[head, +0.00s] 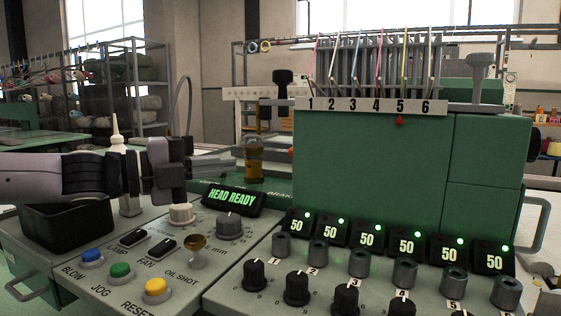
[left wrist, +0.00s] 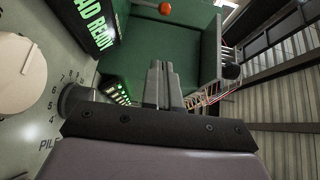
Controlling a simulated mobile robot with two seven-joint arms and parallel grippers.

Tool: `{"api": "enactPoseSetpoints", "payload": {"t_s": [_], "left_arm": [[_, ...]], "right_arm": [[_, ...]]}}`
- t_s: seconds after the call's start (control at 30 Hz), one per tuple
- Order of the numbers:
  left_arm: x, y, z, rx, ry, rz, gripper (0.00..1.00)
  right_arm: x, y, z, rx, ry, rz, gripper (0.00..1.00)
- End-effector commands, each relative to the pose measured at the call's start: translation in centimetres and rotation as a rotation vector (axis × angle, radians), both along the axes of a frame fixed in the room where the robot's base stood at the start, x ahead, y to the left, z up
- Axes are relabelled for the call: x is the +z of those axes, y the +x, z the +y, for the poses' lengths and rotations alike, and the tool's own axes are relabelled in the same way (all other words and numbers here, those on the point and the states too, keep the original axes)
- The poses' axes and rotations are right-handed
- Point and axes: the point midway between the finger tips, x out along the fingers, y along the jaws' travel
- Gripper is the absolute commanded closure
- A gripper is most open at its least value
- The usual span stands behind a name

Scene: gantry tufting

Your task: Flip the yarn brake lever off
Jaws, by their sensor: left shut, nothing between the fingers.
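A label that seems to read BRAKE (head: 280,193) is on the green deck left of the large green housing, partly cut off by it. A small red knob (head: 291,153) shows at the housing's left edge; a red-orange ball (left wrist: 165,8) is at the top of the left wrist view. They may be the brake lever's knob; its shaft and position cannot be made out. My left gripper (head: 232,163) points right above the control panel, short of the red knob and apart from it. Its fingers (left wrist: 157,85) are shut and empty. My right gripper is not in view.
A brass fitting (head: 255,160) stands just beyond my left fingertips. The HEAD READY display (head: 233,198) and a grey dial (head: 234,226) lie below the gripper. The green housing (head: 375,165) blocks the right side. A black bin (head: 68,226) is at left.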

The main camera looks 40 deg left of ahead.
Motion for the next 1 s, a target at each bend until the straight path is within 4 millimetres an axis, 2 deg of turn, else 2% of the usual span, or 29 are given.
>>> {"api": "enactPoseSetpoints", "payload": {"t_s": [0.17,0.67,1.0], "left_arm": [[-0.1,0.9,-0.3,0.001,-0.007,0.002,1.0],[-0.2,6.5,-2.2,-0.003,-0.008,0.002,1.0],[-0.2,9.7,-3.3,-0.002,-0.01,0.002,1.0]], "right_arm": [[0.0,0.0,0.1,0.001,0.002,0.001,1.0],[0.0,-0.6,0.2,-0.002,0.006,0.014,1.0],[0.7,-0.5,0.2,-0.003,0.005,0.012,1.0]]}}
